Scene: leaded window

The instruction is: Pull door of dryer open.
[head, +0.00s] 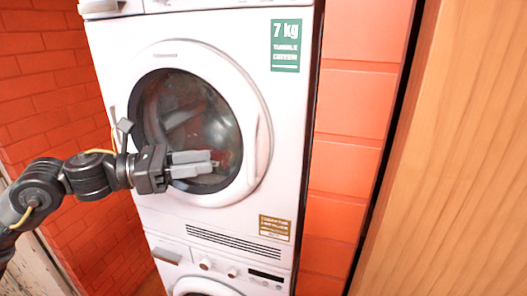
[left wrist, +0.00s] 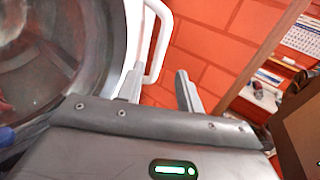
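The white dryer (head: 180,20) stands on top of another machine. Its round glass door (head: 250,95) looks shut against the front. The white handle (head: 263,150) is at the door's right edge; it also shows in the left wrist view as a pale loop (left wrist: 163,48) just beyond the fingers. My left gripper (head: 216,163) is in front of the door glass, its fingers pointing right toward the handle. In the left wrist view its two fingers (left wrist: 158,80) are apart, with nothing seen held between them. My right gripper is in no view.
A second white machine (head: 215,268) stands below the dryer. A red brick wall (head: 345,160) is behind, and a wooden panel (head: 455,150) stands at the right. The left wrist view shows shelves with small items (left wrist: 265,90) at far right.

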